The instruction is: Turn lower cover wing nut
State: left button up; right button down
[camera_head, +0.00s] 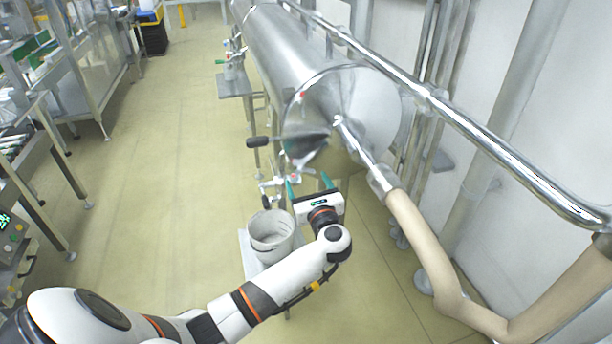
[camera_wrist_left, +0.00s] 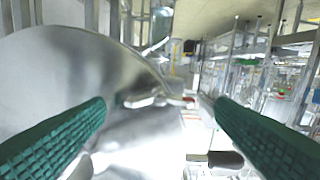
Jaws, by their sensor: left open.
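My left gripper (camera_head: 308,184) is open and empty, with green fingers pointing up below the shiny round end cover (camera_head: 375,108) of a long steel tank. In the left wrist view, the curved cover (camera_wrist_left: 60,70) fills the left side behind the left finger. A small metal piece, seemingly a wing nut (camera_wrist_left: 145,101), shows between the open fingers and beyond their tips. It is apart from both fingers as far as I can tell. In the head view I cannot pick it out clearly. My right gripper is not in view.
A black-handled lever (camera_head: 258,142) sticks out left of the cover, and a beige hose (camera_head: 425,240) runs from it to the right. A grey bucket (camera_head: 270,235) stands beside my left gripper. A steel rail (camera_head: 470,115) crosses above.

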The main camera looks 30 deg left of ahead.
aim_at(303, 172)
pick_arm(q)
jog(key=shift+x, duration=1.1)
jog(key=c, duration=1)
